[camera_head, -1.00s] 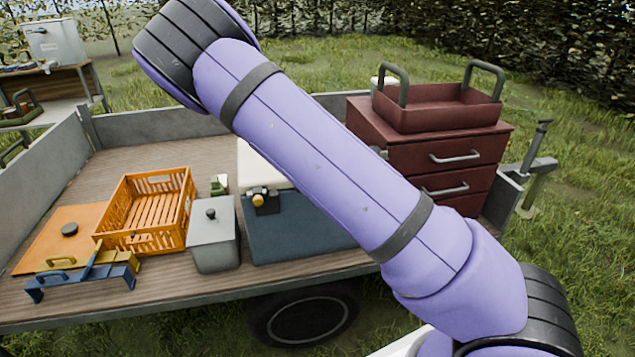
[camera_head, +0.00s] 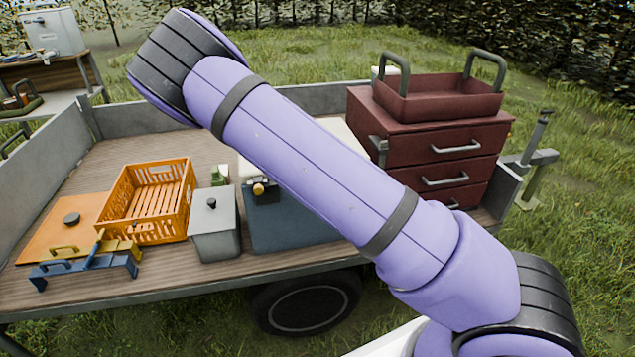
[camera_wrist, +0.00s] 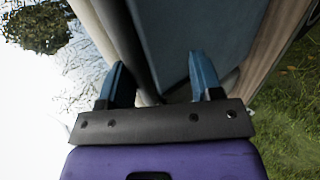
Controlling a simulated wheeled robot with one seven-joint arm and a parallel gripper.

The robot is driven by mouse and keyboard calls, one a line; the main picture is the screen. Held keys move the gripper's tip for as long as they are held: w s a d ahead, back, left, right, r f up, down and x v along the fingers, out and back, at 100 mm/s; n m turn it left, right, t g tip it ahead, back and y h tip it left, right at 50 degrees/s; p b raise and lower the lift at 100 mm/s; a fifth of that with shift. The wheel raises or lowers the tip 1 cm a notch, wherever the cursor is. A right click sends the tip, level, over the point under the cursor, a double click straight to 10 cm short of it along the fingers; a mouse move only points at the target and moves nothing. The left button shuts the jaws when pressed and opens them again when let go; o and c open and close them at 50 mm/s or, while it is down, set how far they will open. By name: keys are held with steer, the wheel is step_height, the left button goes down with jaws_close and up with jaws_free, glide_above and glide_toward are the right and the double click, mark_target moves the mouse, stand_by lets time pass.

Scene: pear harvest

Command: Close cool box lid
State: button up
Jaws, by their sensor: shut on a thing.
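The blue cool box (camera_head: 290,222) stands on the trailer bed in the head view, with a pale lid (camera_head: 349,134) partly showing behind my arm. My arm crosses in front of it and hides much of the box and lid, so the lid's angle is hard to tell. My gripper is not visible in the head view. The blue box side (camera_wrist: 195,30) fills the view beyond the fingers.
A grey lidded container (camera_head: 214,230) and an orange crate (camera_head: 150,200) stand left of the cool box. A red drawer cabinet (camera_head: 430,150) bearing a red tray (camera_head: 440,105) stands to its right. A blue handled tool (camera_head: 85,268) lies at the front left.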

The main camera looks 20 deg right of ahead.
steer(key=shift+s+f, duration=0.1)
steer(key=shift+s, duration=0.05)
steer(key=v, duration=0.7)
steer(key=shift+r, duration=0.25)
stand_by(0.4)
